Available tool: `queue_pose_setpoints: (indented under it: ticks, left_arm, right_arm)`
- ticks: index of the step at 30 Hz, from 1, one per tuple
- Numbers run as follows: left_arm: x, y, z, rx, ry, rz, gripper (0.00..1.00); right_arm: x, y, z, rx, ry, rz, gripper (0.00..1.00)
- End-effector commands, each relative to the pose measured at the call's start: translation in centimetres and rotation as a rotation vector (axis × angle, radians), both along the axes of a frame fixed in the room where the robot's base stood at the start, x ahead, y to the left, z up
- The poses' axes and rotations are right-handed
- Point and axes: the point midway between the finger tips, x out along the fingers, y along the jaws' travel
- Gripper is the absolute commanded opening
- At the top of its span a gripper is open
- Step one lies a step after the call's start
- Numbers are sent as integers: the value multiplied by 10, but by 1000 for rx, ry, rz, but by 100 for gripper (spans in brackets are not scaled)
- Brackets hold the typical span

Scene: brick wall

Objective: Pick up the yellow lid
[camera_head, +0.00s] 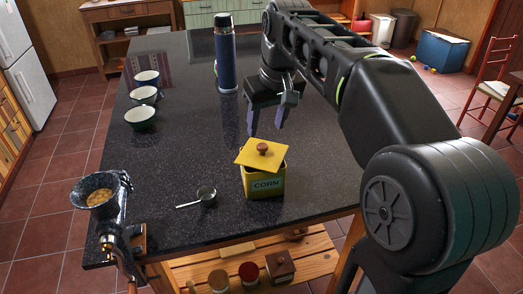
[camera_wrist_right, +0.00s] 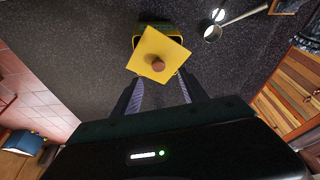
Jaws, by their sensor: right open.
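The yellow lid (camera_head: 262,154) with a round brown knob rests turned askew on top of the yellow canister marked CORN (camera_head: 264,183), on the dark countertop. My right gripper (camera_head: 266,130) is open and empty, just behind and above the lid. In the right wrist view the lid (camera_wrist_right: 159,55) lies just beyond the open fingertips (camera_wrist_right: 160,84), with its knob between their lines and the canister's rim (camera_wrist_right: 142,28) partly hidden under it. My left gripper is not in view.
A metal measuring cup (camera_head: 206,194) lies left of the canister. A grinder (camera_head: 103,200) stands at the counter's front left corner. Several bowls (camera_head: 143,95) and a blue bottle (camera_head: 226,60) stand farther back. The counter between them is clear.

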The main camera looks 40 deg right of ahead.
Motion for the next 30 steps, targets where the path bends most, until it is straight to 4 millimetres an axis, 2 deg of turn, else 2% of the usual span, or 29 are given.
queue_pose_setpoints:
  ticks: [4,12,23,30]
  left_arm:
    - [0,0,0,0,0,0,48]
    - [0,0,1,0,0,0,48]
    - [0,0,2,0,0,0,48]
    - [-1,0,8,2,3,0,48]
  right_arm:
    - [1,-1,-4,2,1,-2,51]
    - [8,-2,-26,3,1,-1,51]
    - [9,-3,-30,3,1,-1,51]
    - [18,-8,-57,4,3,-5,51]
